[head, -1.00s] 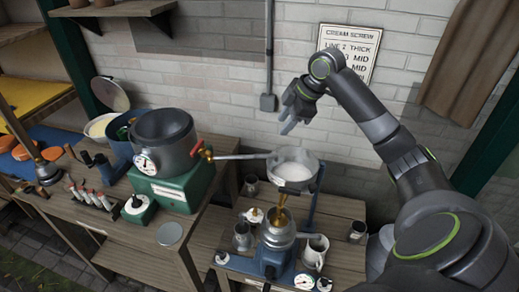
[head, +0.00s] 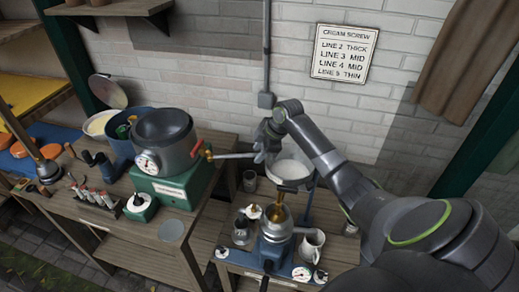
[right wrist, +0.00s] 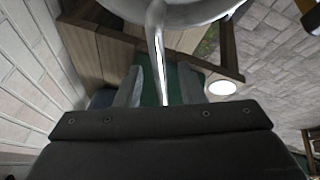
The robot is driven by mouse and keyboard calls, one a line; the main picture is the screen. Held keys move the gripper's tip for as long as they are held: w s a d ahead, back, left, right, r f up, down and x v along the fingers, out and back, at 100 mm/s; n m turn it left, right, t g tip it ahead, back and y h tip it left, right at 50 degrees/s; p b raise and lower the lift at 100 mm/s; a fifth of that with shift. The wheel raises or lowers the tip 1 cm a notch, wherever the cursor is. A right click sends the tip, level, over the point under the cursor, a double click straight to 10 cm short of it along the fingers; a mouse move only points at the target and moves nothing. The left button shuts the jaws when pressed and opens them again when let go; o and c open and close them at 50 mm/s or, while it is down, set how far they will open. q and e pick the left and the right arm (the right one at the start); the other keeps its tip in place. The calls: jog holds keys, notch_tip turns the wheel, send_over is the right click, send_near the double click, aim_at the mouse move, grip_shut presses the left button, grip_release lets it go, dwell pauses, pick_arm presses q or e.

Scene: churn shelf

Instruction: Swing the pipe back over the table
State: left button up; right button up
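The pipe (head: 232,155) is a thin silver tube. My right gripper (head: 264,150) is at the pipe's far end, by the bowl's left rim. In the right wrist view the pipe (right wrist: 158,50) runs down between my two fingers, with a gap showing on each side; the gripper is open. The wooden table (head: 150,235) stands under the drum at left. My left gripper is out of view.
The grey drum (head: 165,145) with a gauge sits on a green base. A lower table (head: 340,250) at right bears a separator (head: 276,222), jugs and a mug (head: 311,245). A sign (head: 344,53) hangs on the brick wall, and a conduit (head: 267,60) runs down it.

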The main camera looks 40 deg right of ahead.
grip_shut()
jog(key=shift+f, duration=0.1)
dwell(0.4)
